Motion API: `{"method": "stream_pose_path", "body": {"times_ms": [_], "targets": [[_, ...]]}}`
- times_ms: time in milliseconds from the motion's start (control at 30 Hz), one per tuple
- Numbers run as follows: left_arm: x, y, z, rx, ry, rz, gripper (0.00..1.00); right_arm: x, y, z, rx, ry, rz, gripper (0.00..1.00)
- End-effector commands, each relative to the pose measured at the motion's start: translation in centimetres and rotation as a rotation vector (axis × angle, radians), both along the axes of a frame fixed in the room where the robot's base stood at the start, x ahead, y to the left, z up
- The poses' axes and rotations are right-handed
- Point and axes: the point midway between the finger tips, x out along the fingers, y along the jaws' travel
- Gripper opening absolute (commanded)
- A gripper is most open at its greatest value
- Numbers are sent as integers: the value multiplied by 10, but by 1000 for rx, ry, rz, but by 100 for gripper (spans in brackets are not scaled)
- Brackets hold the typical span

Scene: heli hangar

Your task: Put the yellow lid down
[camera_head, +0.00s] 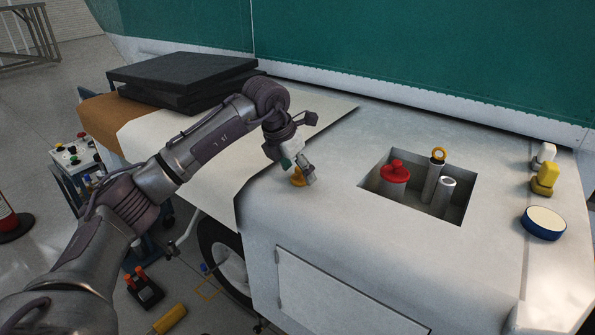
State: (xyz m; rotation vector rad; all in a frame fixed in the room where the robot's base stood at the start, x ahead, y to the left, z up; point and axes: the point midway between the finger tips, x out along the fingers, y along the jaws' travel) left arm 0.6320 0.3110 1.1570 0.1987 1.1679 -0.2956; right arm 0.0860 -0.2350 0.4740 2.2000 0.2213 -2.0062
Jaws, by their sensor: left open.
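The yellow lid (297,179) is a small yellow-orange piece on the white top of the cart, left of the square recess. My left gripper (306,176) is right at it, pointing down, with its jaws open. The gripper covers part of the lid, and I cannot tell whether they touch. In the recess (376,206) stand a cylinder with a red lid (394,172), a cylinder with a yellow ring top (438,156) and an uncapped grey cylinder (443,196). My right gripper is not in view.
A blue-rimmed round dish (543,223), a yellow object (545,179) and a white-topped item (544,154) are at the right edge. Black slabs (180,77) are stacked at the back left. A green wall (400,55) stands behind. The surface in front of the recess is clear.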

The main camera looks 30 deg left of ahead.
Motion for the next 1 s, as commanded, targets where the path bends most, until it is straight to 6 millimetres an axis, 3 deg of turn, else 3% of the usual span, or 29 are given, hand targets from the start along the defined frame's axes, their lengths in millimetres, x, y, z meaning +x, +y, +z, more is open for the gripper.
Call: {"method": "stream_pose_path", "body": {"times_ms": [500, 700, 1000], "targets": [[-35, 13, 92, -1, -5, 0, 75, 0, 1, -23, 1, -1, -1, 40], [-41, 15, 106, 0, -2, 0, 75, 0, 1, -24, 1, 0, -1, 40], [-42, 15, 107, 0, -1, 0, 75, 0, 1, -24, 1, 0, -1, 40]]}}
